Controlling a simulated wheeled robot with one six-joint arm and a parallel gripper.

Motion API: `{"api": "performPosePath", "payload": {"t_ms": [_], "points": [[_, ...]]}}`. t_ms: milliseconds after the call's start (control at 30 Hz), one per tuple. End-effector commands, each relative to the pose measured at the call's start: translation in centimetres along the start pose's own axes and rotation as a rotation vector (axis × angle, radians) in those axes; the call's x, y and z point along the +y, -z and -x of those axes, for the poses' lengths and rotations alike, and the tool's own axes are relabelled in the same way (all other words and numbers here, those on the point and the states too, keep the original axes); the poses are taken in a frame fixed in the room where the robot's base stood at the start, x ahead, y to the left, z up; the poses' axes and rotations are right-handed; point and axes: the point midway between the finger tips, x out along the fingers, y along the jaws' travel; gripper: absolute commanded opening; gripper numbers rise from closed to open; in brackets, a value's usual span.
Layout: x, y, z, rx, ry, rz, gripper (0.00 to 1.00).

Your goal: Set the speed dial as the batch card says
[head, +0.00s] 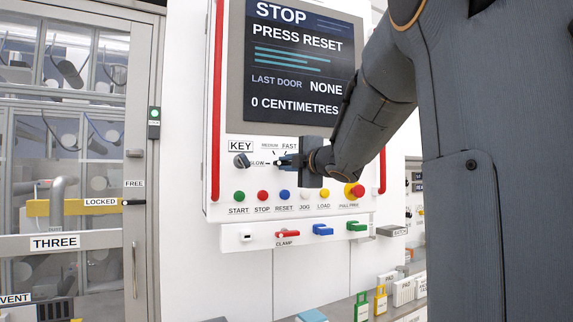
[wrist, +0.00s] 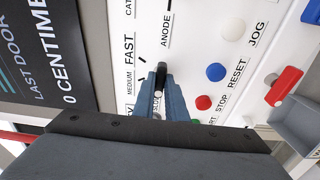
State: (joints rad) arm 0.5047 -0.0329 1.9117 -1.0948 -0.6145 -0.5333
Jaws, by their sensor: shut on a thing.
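The speed dial (wrist: 160,72) is a dark knob on the white control panel, with the words SLOW, MEDIUM and FAST around it. My gripper (head: 283,161) is at the dial in the head view and mostly covers it there. In the wrist view its blue-grey fingers (wrist: 158,92) are closed on the dial from both sides. A pale mark on the knob appears to lie towards SLOW, but the fingers partly hide it. A grey block (head: 392,230) at the panel's lower right seems labelled BATCH; I see no readable batch card text.
A KEY switch (head: 241,160) sits left of the dial. Several coloured buttons, including the blue RESET (head: 285,195), lie below it, with a red mushroom knob (head: 354,190) at the right. The screen (head: 300,60) reads STOP, PRESS RESET. Red bars flank the panel.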

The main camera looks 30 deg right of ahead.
Motion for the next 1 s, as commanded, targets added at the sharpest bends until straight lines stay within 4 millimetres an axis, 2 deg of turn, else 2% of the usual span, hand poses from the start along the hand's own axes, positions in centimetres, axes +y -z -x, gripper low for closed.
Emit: {"api": "performPosePath", "payload": {"t_ms": [267,1000], "points": [[0.01,0.07,0.01,0.002,-0.020,-0.149,0.00],[-0.13,0.19,-0.01,0.001,-0.116,-0.834,0.00]]}}
